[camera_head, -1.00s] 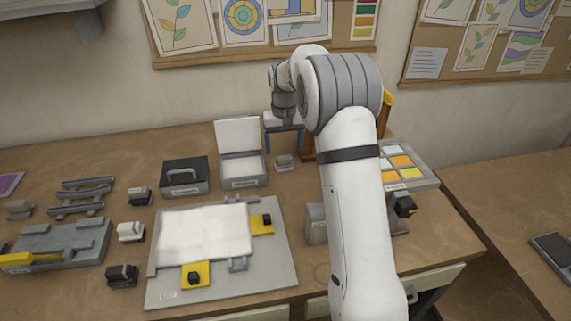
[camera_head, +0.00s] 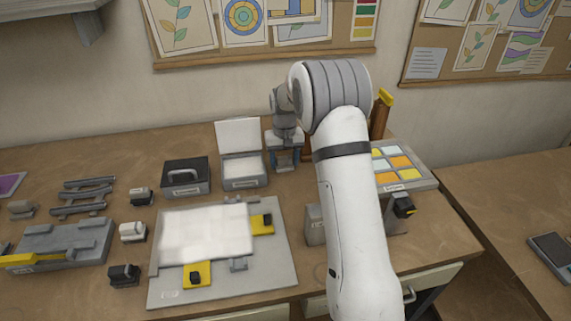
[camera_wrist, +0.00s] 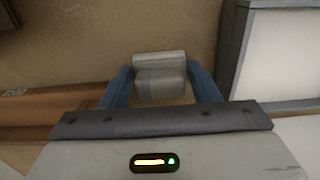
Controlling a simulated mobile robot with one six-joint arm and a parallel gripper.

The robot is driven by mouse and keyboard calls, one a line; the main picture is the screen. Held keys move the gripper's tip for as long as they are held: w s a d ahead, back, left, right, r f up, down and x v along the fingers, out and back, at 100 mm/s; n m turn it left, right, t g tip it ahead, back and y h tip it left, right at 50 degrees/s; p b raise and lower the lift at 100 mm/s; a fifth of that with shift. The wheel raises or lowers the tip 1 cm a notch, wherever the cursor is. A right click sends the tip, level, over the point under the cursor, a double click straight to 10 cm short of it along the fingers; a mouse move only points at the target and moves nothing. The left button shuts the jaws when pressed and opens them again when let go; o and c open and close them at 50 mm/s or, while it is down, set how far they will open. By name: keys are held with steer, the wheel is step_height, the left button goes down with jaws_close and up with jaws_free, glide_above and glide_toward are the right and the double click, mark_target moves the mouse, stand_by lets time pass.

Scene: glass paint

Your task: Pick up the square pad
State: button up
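A small grey block with a raised grip, which looks like the square pad, stands on the table just right of the open white-lined box. In the wrist view the pad (camera_wrist: 160,76) lies between my two blue fingers. My gripper (camera_head: 285,165) points down over it in the head view, with the fingers spread, one on each side. The wrist view shows my gripper (camera_wrist: 160,72) with narrow gaps beside the pad. The fingers partly hide the pad in the head view.
The open box (camera_head: 243,183) stands close on the left of my gripper. A tray of coloured squares (camera_head: 425,183) is on the right. A board with a white sheet (camera_head: 280,275) lies in front. A dark handled case (camera_head: 186,190) is further left.

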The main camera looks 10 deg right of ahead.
mark_target(284, 158)
steer(key=c, duration=0.6)
steer(key=shift+r, duration=0.1)
step_height(284, 158, up, 18)
steer(key=b, duration=0.1)
stand_by(0.3)
steer(key=o, duration=0.5)
steer(key=c, duration=0.3)
